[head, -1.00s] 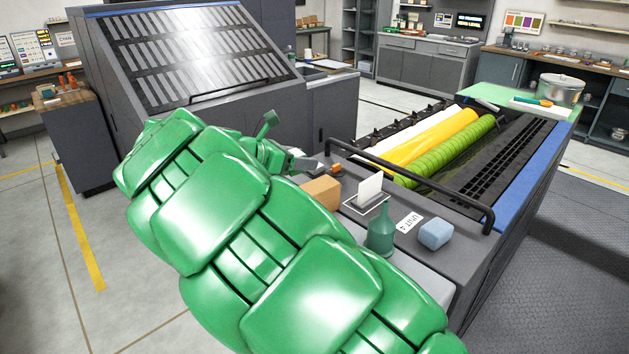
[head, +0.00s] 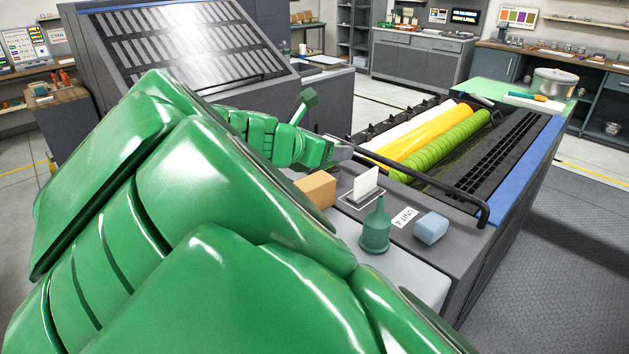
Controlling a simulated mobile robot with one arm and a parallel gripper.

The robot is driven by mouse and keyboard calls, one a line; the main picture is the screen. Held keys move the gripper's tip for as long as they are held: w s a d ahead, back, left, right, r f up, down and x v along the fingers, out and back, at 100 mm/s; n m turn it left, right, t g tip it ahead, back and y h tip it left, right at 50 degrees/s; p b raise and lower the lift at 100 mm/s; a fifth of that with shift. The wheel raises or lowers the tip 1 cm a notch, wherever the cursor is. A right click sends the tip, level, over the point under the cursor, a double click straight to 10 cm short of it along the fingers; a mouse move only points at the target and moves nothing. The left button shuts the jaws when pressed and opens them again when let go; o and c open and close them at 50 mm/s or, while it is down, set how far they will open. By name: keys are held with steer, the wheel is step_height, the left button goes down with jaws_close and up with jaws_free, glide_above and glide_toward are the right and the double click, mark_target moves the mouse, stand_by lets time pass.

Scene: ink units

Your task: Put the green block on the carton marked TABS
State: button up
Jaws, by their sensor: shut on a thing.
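My gripper (head: 345,152) is at the end of my green arm, over the left rear part of the press's near ledge. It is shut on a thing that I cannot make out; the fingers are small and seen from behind. A plain tan carton (head: 316,189) stands on the ledge just below and left of the gripper, partly behind my arm. I see no TABS marking on the face shown. I cannot pick out the green block in this view.
A black rail (head: 463,196) runs along the rollers (head: 440,145).

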steer(key=shift+s+d, duration=0.2)
steer(key=w+a+f, duration=0.2)
steer(key=w+f, duration=0.2)
steer(key=w, duration=0.5)
glide_above(319, 178)
steer(key=s, duration=0.1)
step_height(319, 178, down, 4)
steer(key=shift+s+d+f, duration=0.1)
steer(key=shift+d, duration=0.05)
steer(key=shift+w+f, duration=0.7)
steer(key=shift+f, duration=1.6)
steer(key=shift+f, duration=0.1)
steer(key=o, duration=1)
